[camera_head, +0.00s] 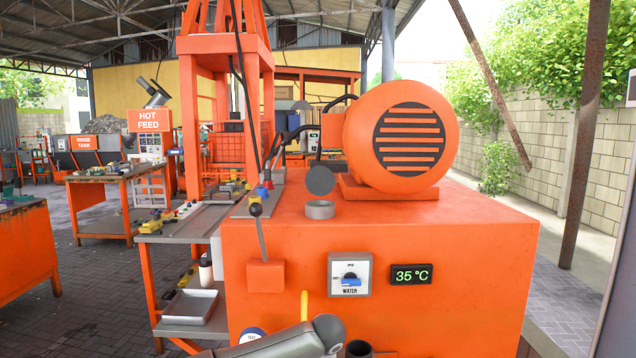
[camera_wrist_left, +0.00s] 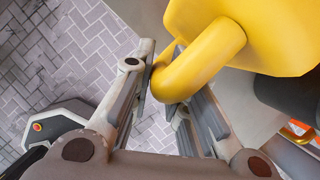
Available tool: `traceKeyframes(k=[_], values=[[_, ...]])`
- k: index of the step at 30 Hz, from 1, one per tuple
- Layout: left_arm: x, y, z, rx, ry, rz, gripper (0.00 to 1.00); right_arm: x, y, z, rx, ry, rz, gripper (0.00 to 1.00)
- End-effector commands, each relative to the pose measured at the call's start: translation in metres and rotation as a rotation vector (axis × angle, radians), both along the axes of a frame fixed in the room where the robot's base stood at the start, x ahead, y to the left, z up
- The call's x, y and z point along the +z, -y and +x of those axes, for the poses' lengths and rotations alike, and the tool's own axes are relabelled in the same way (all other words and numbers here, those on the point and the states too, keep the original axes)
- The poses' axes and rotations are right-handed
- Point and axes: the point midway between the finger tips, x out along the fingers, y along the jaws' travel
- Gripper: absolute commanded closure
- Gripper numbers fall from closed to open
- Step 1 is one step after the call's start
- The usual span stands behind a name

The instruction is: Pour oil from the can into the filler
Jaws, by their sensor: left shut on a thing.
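My left gripper (camera_wrist_left: 168,88) is shut on the curved handle of a yellow can (camera_wrist_left: 265,35) in the left wrist view. Only part of the can shows there; its spout and opening are out of that view. In the head view a thin yellow piece (camera_head: 304,305) rises behind my arm at the bottom; I cannot tell whether it belongs to the can. The filler is a short grey ring (camera_head: 320,211) on top of the orange machine, with a round grey cap (camera_head: 320,180) standing up behind it. My right gripper is not in view.
The orange machine (camera_head: 470,240) carries a large motor (camera_head: 400,140) right of the filler. A lever with a black knob (camera_head: 256,210) stands at its front left. A water switch (camera_head: 349,276) and a 35 °C display (camera_head: 411,274) are on its front. A cluttered workbench (camera_head: 185,225) adjoins on the left.

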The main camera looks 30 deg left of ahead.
Motion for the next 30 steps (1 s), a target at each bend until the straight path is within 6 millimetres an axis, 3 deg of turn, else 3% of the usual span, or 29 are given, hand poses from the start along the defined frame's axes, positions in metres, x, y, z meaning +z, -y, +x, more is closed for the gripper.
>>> traceKeyframes(k=[30], values=[[0.026, 0.0, 0.002, 0.0, 0.006, 0.0, 1.0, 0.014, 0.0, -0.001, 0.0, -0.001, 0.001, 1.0]])
